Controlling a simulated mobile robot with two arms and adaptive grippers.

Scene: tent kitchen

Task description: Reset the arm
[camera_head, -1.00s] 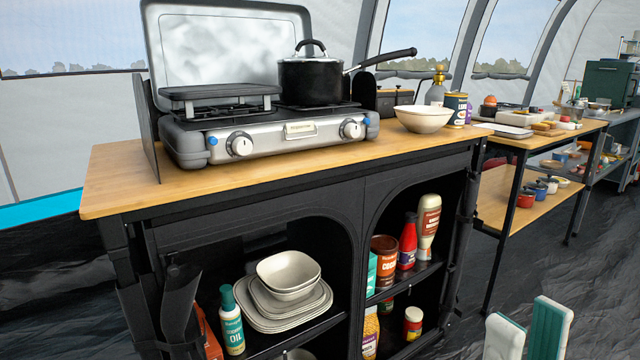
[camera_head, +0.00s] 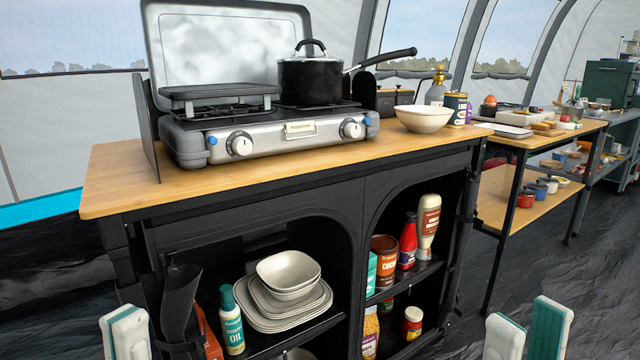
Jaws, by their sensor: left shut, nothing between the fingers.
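My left gripper (camera_head: 125,333) shows at the lower left, in front of the left end of the black cabinet. Its white and teal fingers are together with nothing between them. My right gripper (camera_head: 527,328) shows at the bottom right, over the dark floor. Its two white and teal fingers stand apart, and nothing shows between them. Both arms behind the fingertips are out of view below.
The black cabinet (camera_head: 365,200) has a wooden top carrying a camping stove (camera_head: 270,130), a black pot (camera_head: 310,82) and a bowl (camera_head: 424,118). Its open shelves hold stacked dishes (camera_head: 288,310) and bottles. A wooden side table (camera_head: 510,200) stands to the right.

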